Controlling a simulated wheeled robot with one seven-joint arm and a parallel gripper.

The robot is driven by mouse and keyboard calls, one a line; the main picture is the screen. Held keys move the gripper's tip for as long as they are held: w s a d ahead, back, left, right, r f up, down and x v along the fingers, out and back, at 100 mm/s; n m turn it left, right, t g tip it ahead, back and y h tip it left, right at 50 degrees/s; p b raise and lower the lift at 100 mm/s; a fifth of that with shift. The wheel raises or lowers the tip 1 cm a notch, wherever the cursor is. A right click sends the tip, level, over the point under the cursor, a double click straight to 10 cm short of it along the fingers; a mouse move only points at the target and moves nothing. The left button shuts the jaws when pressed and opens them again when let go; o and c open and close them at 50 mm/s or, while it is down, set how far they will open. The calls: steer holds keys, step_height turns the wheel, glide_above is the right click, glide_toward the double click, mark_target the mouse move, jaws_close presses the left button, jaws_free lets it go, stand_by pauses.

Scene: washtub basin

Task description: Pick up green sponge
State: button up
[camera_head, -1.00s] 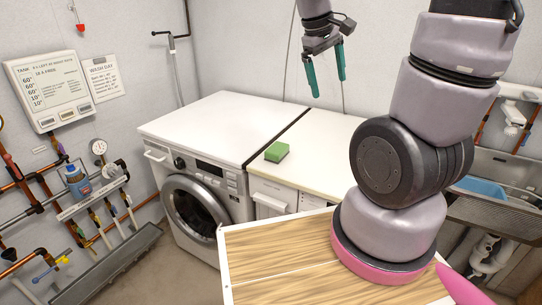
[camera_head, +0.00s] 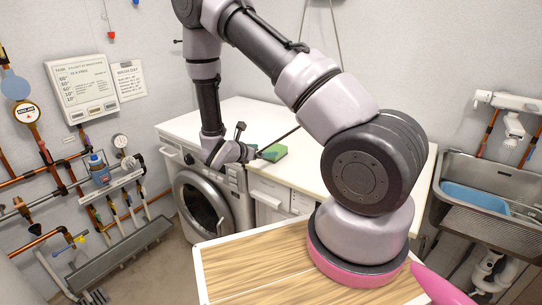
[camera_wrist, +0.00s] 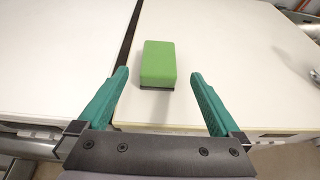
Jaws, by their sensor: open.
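The green sponge (camera_head: 273,153) lies on the white countertop near its front edge, just right of the dark seam beside the washing machine. In the wrist view the sponge (camera_wrist: 158,63) is a green block with a dark underside, ahead of my gripper and between the lines of its fingers. My gripper (camera_wrist: 158,85) is open, with a green finger on each side and nothing between them. In the head view my gripper (camera_head: 254,152) is beside the sponge, and part of it is hidden behind my wrist.
The washing machine (camera_head: 203,203) stands under the left part of the white top (camera_head: 225,117). A steel sink (camera_head: 480,170) with a blue basin is at the right. Pipes and a gauge panel line the left wall. The countertop around the sponge is clear.

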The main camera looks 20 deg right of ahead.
mark_target(277, 150)
steer(key=shift+w+d+f, duration=0.2)
steer(key=shift+f, duration=0.15)
steer(key=x, duration=1)
steer(key=shift+a, duration=0.1)
steer(key=c, duration=1.2)
